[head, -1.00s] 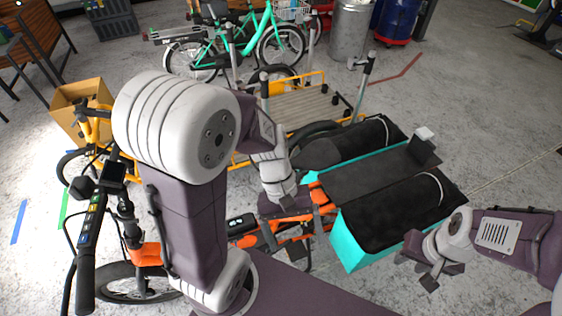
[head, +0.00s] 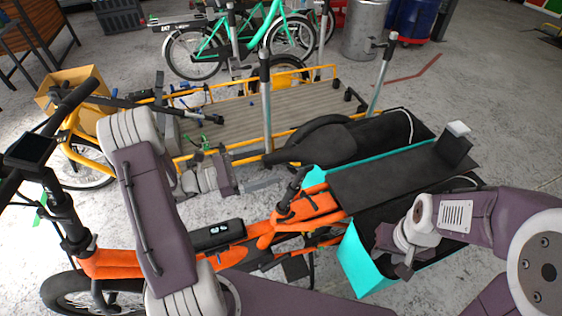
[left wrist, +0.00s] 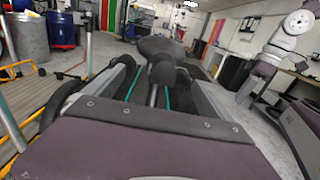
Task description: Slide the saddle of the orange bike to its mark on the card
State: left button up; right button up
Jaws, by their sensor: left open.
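The orange bike (head: 110,264) stands across the front of the head view, with teal-edged black bags at its rear. Its black saddle (head: 322,138) points its nose left, toward my left gripper (head: 266,174). My left gripper is open. In the left wrist view, the saddle (left wrist: 160,47) lies ahead between the two fingers (left wrist: 155,88), with a dark rounded part and a thin post in front of it. I cannot tell whether the fingers touch anything. My right gripper (head: 396,258) hangs by the rear bag; its opening is unclear. I cannot make out the card or mark.
A yellow cargo bike with a slatted bed (head: 240,115) and upright posts stands just behind the orange bike. A green bike (head: 225,40), a metal bin (head: 362,28) and a blue barrel (head: 410,18) are farther back. A cardboard box (head: 70,85) is at left. Floor is clear at right.

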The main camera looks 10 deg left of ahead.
aim_at(282, 161)
pick_arm(q)
jog(key=x, duration=0.5)
jog(key=shift+s+d, duration=0.1)
jog(key=shift+s, duration=0.05)
jog(key=shift+w+d, duration=0.3)
jog(key=shift+d, duration=0.05)
jog(key=c, duration=2.1)
jog(key=shift+o, duration=0.2)
jog(key=shift+s+a+f+b, duration=0.1)
jog(key=shift+a+f+b, duration=0.1)
jog(key=shift+f+b, duration=0.25)
jog(key=shift+s+a+f+b, duration=0.15)
jog(key=shift+a+f+b, duration=0.05)
jog(key=shift+f, duration=0.45)
jog(key=o, duration=2.1)
jog(key=shift+c, duration=0.2)
